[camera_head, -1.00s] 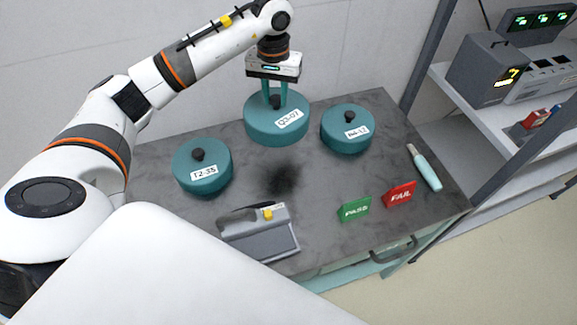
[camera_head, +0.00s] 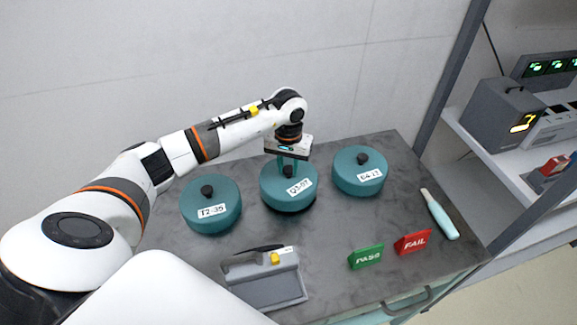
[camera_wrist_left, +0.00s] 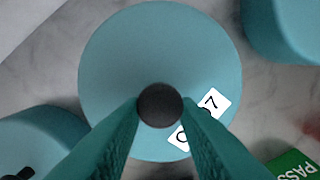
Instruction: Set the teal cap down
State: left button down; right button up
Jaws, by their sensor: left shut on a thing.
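The teal cap labelled Q3-07 (camera_head: 270,193) is in the middle of the row of caps. My left gripper (camera_head: 288,170) points down and is shut on its dark knob. In the left wrist view the cap (camera_wrist_left: 118,70) lies centred below the fingers, with the knob (camera_wrist_left: 160,105) between the fingertips. The cap looks level. A dark shadow hugs its lower front edge, so it is very low over the dark cart top (camera_head: 225,250) or touching it; I cannot tell which. My right gripper is not in view.
Similar teal caps stand at left (camera_head: 212,222) and right (camera_head: 360,182). A grey device (camera_head: 270,290) is in front. Green PASS (camera_head: 366,257) and red FAIL (camera_head: 412,243) signs and a pale teal tool (camera_head: 440,215) are to the right. The cart top between them is mostly clear.

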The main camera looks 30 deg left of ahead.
pick_arm(q)
jog(key=shift+f, duration=0.4)
jog(key=shift+f+b, duration=0.2)
jog(key=shift+b, duration=0.1)
jog(key=c, duration=1.1)
grip_release()
jog(key=shift+r, duration=0.1)
